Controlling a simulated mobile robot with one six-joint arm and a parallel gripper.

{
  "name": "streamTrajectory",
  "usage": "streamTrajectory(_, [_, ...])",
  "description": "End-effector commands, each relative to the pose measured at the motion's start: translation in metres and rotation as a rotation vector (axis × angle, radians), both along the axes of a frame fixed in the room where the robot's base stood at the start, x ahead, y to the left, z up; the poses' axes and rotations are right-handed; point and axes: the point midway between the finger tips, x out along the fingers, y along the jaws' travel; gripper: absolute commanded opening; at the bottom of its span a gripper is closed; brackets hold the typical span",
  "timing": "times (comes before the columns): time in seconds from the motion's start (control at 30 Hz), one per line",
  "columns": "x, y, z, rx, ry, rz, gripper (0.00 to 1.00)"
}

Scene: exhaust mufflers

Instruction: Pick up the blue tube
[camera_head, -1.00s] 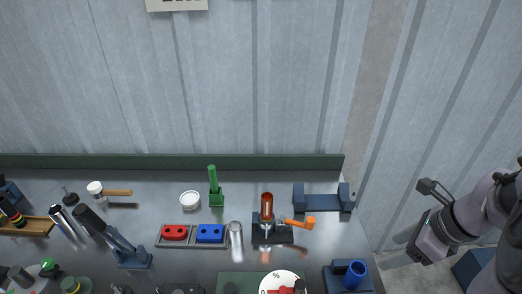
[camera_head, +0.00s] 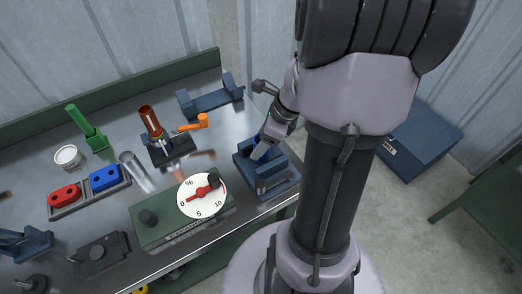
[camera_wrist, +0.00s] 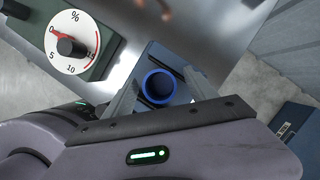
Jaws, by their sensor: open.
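The blue tube (camera_wrist: 159,87) shows its open round end in the wrist view, lying between the two spread fingers of my gripper (camera_wrist: 160,92). The fingers stand on either side of it; whether they touch it I cannot tell. In the head view the blue tube (camera_head: 262,152) is mostly hidden by my gripper (camera_head: 265,143). It sits in a dark blue holder (camera_head: 274,184) at the right edge of the metal bench. The holder also shows behind the tube in the wrist view (camera_wrist: 152,56).
A green box with a percent dial (camera_head: 178,218) stands just left of the holder. A dark blue cradle (camera_head: 210,103) lies behind, and a copper tube with an orange-handled device (camera_head: 168,143) stands to the left. A blue box (camera_head: 425,135) is on the floor at right.

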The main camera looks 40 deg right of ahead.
Motion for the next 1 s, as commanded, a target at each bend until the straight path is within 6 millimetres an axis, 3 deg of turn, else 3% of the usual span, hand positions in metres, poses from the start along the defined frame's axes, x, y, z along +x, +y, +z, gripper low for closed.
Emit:
streamTrajectory(0.17, [0.001,0.000,0.000,-0.001,0.000,0.000,0.66])
streamTrajectory(0.5, [0.000,0.000,0.000,0.000,0.000,0.000,0.01])
streamTrajectory(0.77, [0.001,0.000,0.004,-0.001,-0.001,0.001,0.00])
streamTrajectory(1.0, [0.001,0.000,0.066,-0.003,-0.003,0.002,0.00])
